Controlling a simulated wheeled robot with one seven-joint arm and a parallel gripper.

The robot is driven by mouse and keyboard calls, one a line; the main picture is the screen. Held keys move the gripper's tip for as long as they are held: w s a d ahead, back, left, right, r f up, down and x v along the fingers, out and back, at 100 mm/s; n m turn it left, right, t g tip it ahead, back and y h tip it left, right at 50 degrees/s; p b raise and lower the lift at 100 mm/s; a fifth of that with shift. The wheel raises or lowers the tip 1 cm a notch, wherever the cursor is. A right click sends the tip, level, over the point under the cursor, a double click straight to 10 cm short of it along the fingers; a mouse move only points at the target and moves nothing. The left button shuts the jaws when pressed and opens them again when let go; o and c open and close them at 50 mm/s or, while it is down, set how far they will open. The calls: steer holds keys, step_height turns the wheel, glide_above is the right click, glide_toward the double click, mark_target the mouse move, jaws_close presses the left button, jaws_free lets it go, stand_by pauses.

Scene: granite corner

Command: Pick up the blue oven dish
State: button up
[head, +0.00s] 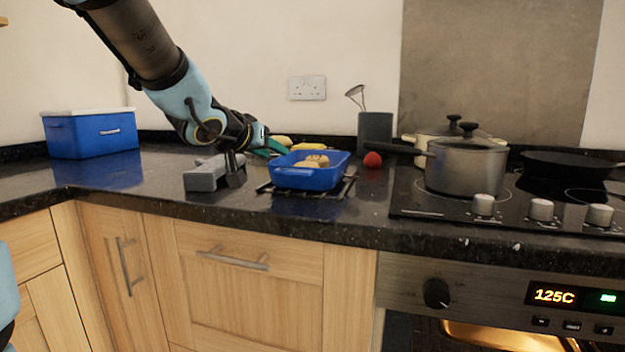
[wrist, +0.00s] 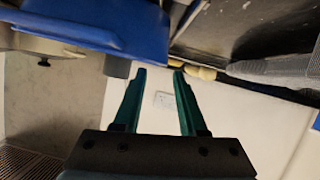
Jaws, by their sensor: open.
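The blue oven dish (head: 309,180) sits upright on a dark wire rack (head: 346,190) on the counter, with several pale tan pieces of food in it. My gripper (head: 278,147) is at the dish's left rear corner, its teal fingers partly hidden by the wrist; I cannot tell whether they touch the dish. In the wrist view the picture is upside down: the fingers of my gripper (wrist: 160,69) are apart with nothing between them. There the dish (wrist: 105,28) fills the upper left, beside the fingers.
A grey object (head: 203,175) lies left of the dish, under my wrist. A red ball-like item (head: 372,160) and a dark utensil pot (head: 375,133) stand right and behind. A steel saucepan (head: 466,168) is on the hob. A blue box (head: 92,138) stands far left.

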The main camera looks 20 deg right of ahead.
mark_target(282, 157)
steer(key=shift+b+x, duration=0.85)
steer(key=shift+x, duration=2.25)
steer(key=shift+w+a+f, duration=0.1)
steer(key=shift+c, duration=0.2)
jaws_close()
